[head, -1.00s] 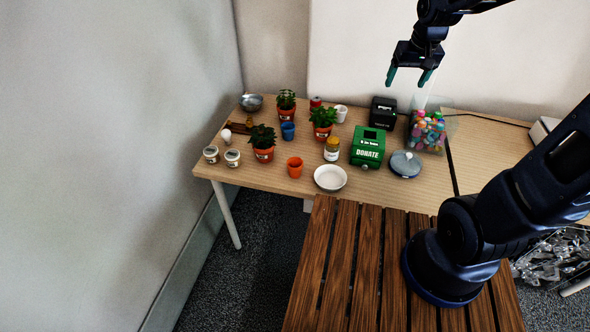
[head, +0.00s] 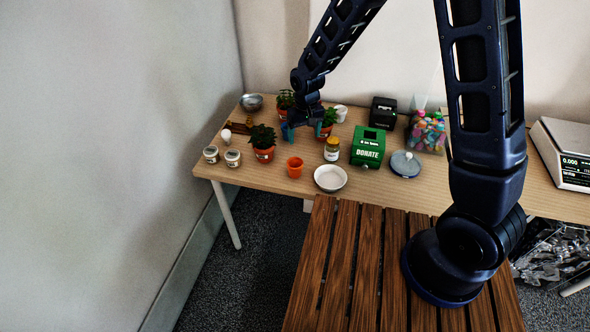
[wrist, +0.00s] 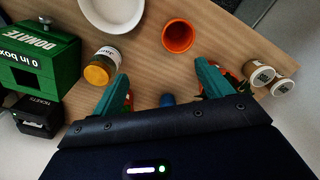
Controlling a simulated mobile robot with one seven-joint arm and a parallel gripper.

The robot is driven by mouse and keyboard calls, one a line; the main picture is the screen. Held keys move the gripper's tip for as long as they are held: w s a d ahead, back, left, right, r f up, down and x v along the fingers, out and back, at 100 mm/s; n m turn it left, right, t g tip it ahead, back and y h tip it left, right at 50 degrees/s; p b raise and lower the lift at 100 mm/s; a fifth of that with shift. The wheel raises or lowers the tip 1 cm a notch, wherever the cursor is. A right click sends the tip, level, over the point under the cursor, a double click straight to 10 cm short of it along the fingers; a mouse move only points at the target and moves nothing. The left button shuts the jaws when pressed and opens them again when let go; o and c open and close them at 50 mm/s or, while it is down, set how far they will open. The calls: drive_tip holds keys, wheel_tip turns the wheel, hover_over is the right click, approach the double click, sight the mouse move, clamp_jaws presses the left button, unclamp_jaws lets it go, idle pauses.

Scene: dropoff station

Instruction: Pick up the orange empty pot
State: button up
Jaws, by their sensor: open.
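The orange empty pot (head: 295,167) stands upright near the front edge of the wooden table (head: 228,175), left of the white bowl. In the wrist view the orange pot (wrist: 178,36) shows its open, empty inside, beyond the gap between the fingertips. My gripper (head: 304,131) is open and empty, above the table and behind the pot in the head view. Its teal fingers also show in the wrist view (wrist: 165,75), apart from the pot. My gripper hides the blue cup in the head view; part of the blue cup (wrist: 167,100) shows between the fingers in the wrist view.
Potted plants (head: 263,142) stand left of and behind the pot. A yellow-lidded jar (head: 332,150), a white bowl (head: 331,178) and a green donate box (head: 367,147) are to its right. Two small tubs (head: 232,158) are at left. Bare table surrounds the pot.

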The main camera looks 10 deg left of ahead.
sight(294, 165)
drive_tip(key=shift+n, duration=0.3)
drive_tip(key=shift+s+a+f, duration=0.45)
drive_tip(key=shift+f, duration=2)
drive_tip(key=shift+s+a+f, duration=0.4)
drive_tip(key=shift+a+f, duration=0.05)
drive_tip(key=shift+f, duration=2.05)
drive_tip(key=shift+s+a+f, duration=0.45)
drive_tip(key=shift+f, duration=2)
drive_tip(key=shift+c, duration=0.2)
drive_tip(key=c, duration=1)
